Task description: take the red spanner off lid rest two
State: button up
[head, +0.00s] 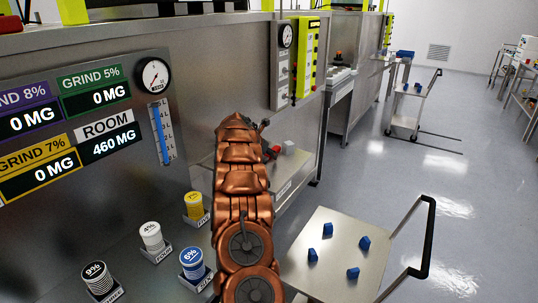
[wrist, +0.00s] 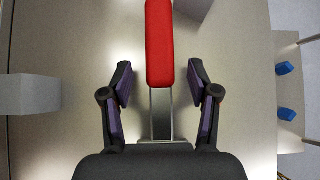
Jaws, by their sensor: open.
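In the wrist view a red bar, the red spanner (wrist: 160,45), runs from the top edge down to between my fingertips. A pale metal piece with two thin rails (wrist: 161,115) continues below it; I cannot tell whether it is part of the spanner or of a rest. My gripper (wrist: 159,85) is open, one finger on each side, with gaps to the red bar. In the head view a small bit of red (head: 273,151) shows beside my arm, which hides most of the gripper. No label for rest two is readable.
A grey block (wrist: 34,94) lies left on the metal surface, another (wrist: 193,8) at the top. A cart (head: 325,280) with several blue blocks stands at right. Labelled canisters, including a yellow one (head: 194,207), stand left of my arm. Open floor lies beyond the cart.

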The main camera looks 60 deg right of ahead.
jog(key=shift+d+f, duration=0.15)
jog(key=shift+f, duration=0.05)
jog(key=shift+c, duration=0.3)
grip_shut()
